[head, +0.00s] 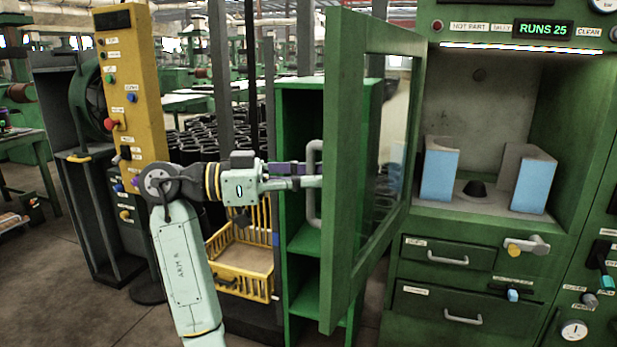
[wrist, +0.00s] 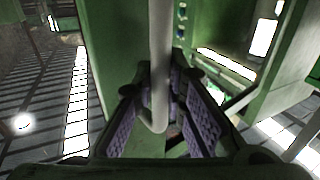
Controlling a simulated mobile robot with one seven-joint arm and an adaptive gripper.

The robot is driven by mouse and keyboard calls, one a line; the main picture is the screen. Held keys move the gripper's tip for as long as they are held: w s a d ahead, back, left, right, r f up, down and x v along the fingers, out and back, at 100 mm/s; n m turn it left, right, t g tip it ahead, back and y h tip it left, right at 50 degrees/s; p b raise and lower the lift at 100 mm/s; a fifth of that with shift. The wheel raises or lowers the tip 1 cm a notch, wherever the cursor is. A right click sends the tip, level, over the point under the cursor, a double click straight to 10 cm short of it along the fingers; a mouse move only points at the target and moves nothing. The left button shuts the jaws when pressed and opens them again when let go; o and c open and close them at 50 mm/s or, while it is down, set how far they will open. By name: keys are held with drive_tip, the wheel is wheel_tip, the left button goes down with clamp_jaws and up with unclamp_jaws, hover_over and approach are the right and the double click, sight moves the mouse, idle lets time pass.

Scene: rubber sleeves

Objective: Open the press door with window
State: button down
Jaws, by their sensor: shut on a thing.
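The press door (head: 343,180) is a green frame with a window (head: 391,130). It stands swung out to the left of the press opening, with the chamber in plain view. A grey bar handle (head: 313,200) is on the door's left side. My gripper (head: 312,181) reaches it from the left and is shut on the handle. In the wrist view the light grey handle (wrist: 160,60) runs upright between the purple-padded fingers of my gripper (wrist: 160,105). The far fingertip is partly hidden by the door edge in the head view.
The press chamber holds two blue-faced blocks (head: 439,172) (head: 533,184) and a dark cone (head: 475,189). Drawers (head: 447,256) sit below it. A green shelf unit (head: 300,262) stands behind the door. A yellow crate (head: 240,282) and yellow control post (head: 133,85) are left.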

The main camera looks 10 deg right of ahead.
drive_tip(key=shift+w, duration=0.1)
idle(0.3)
drive_tip(key=c, duration=1.9)
unclamp_jaws()
drive_tip(key=shift+d+f, duration=0.1)
drive_tip(key=shift+d, duration=0.05)
drive_tip(key=o, duration=0.3)
drive_tip(key=a, duration=1.2)
drive_tip(key=shift+w+a, duration=0.15)
drive_tip(key=shift+w, duration=0.15)
